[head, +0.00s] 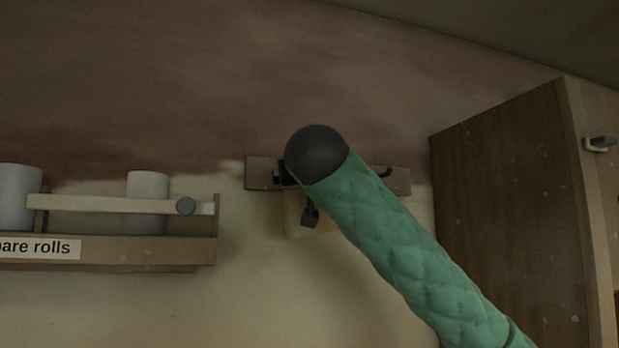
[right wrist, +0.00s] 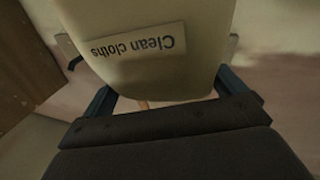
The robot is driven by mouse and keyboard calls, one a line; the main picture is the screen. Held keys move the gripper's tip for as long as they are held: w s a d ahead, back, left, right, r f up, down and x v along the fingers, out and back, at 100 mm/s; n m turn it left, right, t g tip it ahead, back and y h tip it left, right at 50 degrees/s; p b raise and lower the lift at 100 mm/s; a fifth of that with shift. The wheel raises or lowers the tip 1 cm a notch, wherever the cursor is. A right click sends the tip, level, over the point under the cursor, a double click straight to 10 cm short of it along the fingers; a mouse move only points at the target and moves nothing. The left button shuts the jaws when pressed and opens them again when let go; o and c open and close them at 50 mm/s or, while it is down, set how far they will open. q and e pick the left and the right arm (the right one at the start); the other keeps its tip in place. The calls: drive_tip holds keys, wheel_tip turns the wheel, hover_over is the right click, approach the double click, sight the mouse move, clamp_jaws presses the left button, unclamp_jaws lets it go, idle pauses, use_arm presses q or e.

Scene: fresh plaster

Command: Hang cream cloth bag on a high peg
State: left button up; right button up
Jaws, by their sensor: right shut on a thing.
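The cream cloth bag (right wrist: 155,68) fills the middle of the right wrist view, with an upside-down "Clean cloths" label. In the head view only a small part of the bag (head: 296,220) shows below my dark wrist. My right gripper (right wrist: 165,98) is shut on the bag; the grip itself is mostly hidden. The gripper is in front of the wooden peg rail (head: 262,172) on the wall. One dark peg (head: 385,173) shows at the rail's right part. It cannot be told whether the bag touches a peg. My left gripper is not in view.
A wooden shelf (head: 150,250) labelled "...are rolls" holds white rolls (head: 148,187) left of the rail. A tall wooden cabinet (head: 500,190) stands close on the right. The wall between shelf and cabinet is bare below the rail.

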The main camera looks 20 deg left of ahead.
drive_tip(key=shift+w+a, duration=0.5)
drive_tip(key=shift+w, duration=0.15)
drive_tip(key=shift+w+a, duration=0.2)
drive_tip(key=shift+w, duration=0.1)
drive_tip(key=shift+w+a+r, duration=0.1)
drive_tip(key=shift+w+a, duration=0.15)
drive_tip(key=shift+w, duration=0.1)
idle(0.4)
drive_tip(key=shift+w+a, duration=0.25)
drive_tip(key=shift+w, duration=0.2)
drive_tip(key=shift+w+a, duration=0.15)
drive_tip(key=shift+w+a+p, duration=0.15)
drive_tip(key=shift+w+p, duration=0.05)
drive_tip(key=shift+p, duration=0.1)
drive_tip(key=shift+b, duration=0.3)
drive_tip(key=shift+w, duration=0.1)
idle(0.4)
